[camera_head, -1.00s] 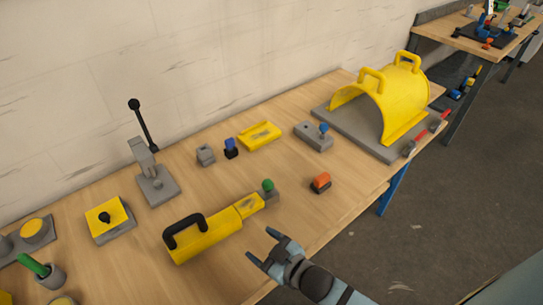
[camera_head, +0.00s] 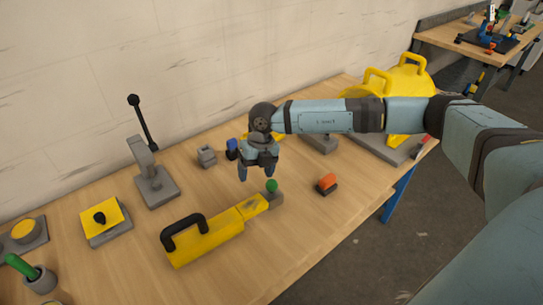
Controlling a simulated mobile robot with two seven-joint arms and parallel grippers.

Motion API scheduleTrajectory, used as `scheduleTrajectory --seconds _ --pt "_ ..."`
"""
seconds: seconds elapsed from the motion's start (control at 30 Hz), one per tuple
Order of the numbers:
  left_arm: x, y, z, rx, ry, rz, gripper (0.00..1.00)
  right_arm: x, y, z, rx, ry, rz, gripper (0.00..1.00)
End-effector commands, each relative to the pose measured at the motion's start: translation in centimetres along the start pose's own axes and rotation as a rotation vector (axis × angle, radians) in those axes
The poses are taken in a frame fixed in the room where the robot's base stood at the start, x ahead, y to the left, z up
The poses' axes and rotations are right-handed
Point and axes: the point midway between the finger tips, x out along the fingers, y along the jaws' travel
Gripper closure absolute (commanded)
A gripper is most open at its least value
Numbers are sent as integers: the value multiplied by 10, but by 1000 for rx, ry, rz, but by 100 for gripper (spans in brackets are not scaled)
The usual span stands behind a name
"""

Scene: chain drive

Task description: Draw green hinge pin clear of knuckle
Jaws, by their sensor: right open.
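The green hinge pin shows as a round green head (camera_head: 271,186) on top of the grey knuckle (camera_head: 275,201). The knuckle is at the right end of a yellow bar with a black handle (camera_head: 208,236), lying on the table. The pin's shaft is hidden. My right gripper (camera_head: 257,174) points down, open and empty, with its fingertips a little above and left of the green head in the picture. They look apart from the pin. My left gripper is out of view.
An orange-topped block (camera_head: 327,183) stands right of the knuckle. A grey lever stand (camera_head: 154,182) and small grey block (camera_head: 206,156) stand behind. A green rod leans in a grey cup (camera_head: 41,279) at left. My right arm partly hides the yellow cover (camera_head: 408,76).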

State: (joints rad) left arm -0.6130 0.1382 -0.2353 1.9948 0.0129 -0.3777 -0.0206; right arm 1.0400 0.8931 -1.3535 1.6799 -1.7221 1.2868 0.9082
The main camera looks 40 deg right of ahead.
Motion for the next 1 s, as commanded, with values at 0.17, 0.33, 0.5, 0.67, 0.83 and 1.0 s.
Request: scheduleTrajectory --seconds 0.17,0.33,0.5,0.67,0.83,1.0 --pt "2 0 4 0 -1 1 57 -29 -47 25 59 -77 -176 29" --pt "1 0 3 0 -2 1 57 -29 -59 30 73 -90 -214 29" --pt "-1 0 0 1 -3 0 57 -4 -63 31 71 -88 -213 29" --pt "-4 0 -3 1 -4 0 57 27 -69 34 72 -88 -211 29" --pt "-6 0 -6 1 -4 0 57 59 -76 37 72 -89 -210 29" --pt "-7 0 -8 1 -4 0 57 83 -81 39 70 -89 -209 29"
